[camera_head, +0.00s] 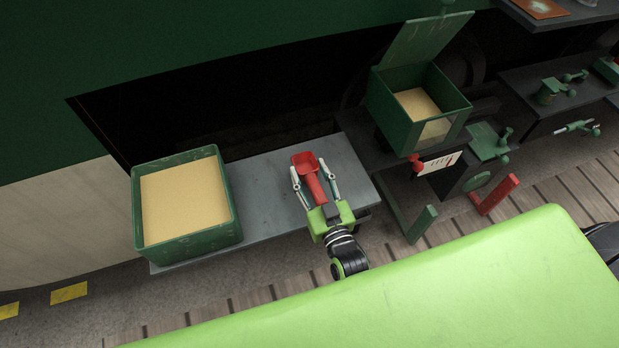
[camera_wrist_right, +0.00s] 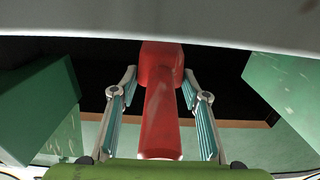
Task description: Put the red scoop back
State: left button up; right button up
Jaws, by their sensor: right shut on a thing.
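The red scoop (camera_head: 304,160) is over the grey shelf between the sand tray and the green sandbox, its bowl pointing away from me and its handle toward me. My right gripper (camera_head: 309,168) is around it, one finger on each side, and is shut on it. In the right wrist view the scoop (camera_wrist_right: 161,105) runs lengthwise between the two fingers (camera_wrist_right: 159,92). Whether the scoop touches the shelf I cannot tell. My left gripper is not in view.
A green tray of sand (camera_head: 237,222) stands on the left of the grey shelf (camera_head: 263,178). A green box (camera_head: 392,112) with an open lid and sand inside is to the right. Green and red brackets (camera_head: 497,194) stand at the right. The shelf is clear beside the gripper.

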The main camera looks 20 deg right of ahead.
aim_at(310, 183)
jog(key=shift+w+f, duration=0.15)
jog(key=shift+f, duration=1.3)
jog(key=o, duration=1.1)
jog(key=shift+f, duration=0.25)
jog(key=shift+s+f+b, duration=0.1)
jog(key=shift+s+b, duration=0.2)
jog(key=shift+s, duration=0.05)
jog(key=s+b, duration=0.2)
jog(key=s, duration=1.1)
jog(key=shift+s+d, duration=0.1)
jog(key=shift+d, duration=0.05)
